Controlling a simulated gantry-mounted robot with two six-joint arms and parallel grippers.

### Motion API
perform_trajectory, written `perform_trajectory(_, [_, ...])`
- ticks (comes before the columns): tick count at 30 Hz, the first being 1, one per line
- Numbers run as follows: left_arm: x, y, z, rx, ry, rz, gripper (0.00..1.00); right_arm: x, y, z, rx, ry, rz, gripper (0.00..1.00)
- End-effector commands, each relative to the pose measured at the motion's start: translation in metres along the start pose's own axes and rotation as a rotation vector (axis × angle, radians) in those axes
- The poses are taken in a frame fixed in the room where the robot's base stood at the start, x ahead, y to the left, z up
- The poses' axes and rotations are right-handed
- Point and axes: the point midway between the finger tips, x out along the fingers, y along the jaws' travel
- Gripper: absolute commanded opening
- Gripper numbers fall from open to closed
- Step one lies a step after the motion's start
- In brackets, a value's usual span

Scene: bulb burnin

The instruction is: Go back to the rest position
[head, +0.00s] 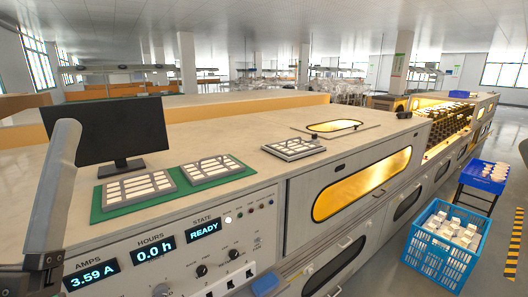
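A grey link of my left arm rises at the left edge, with dark parts below it at the lower left corner. The fingers of my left gripper do not show. A small dark piece at the right edge may be part of my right arm; my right gripper does not show. Two trays with pale slots, a left one (136,188) and a right one (212,168), lie on a green mat (97,208) on the bench. A third tray (293,149) lies farther right on the bench top. Nothing held is visible.
A black monitor (108,132) stands behind the mat. The front panel (190,260) reads 3.59 A, 0.0 h and READY. A glowing window (362,183) is in the machine's front. A blue crate (432,262) of white boxes and a blue bin (470,178) stand at right.

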Motion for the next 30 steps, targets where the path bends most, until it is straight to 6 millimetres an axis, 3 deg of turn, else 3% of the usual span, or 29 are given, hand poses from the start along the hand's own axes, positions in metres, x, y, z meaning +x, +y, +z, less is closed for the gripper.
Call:
perform_trajectory(1, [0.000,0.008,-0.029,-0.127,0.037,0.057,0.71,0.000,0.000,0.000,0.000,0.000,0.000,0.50])
perform_trajectory(2, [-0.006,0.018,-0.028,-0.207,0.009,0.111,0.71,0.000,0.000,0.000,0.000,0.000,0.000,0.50])
perform_trajectory(3, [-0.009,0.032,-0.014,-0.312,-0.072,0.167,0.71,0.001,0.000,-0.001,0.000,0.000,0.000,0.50])
perform_trajectory(4, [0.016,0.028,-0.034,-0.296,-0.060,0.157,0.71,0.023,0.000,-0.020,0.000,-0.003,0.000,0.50])
perform_trajectory(11, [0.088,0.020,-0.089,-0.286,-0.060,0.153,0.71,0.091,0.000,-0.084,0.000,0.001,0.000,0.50])
perform_trajectory(24, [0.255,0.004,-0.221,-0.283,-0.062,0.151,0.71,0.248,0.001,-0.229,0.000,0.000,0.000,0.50])
perform_trajectory(27, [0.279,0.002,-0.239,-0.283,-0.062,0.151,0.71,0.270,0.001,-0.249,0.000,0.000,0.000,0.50])
perform_trajectory(30, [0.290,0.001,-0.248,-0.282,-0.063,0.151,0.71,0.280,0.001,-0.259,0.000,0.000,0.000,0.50])
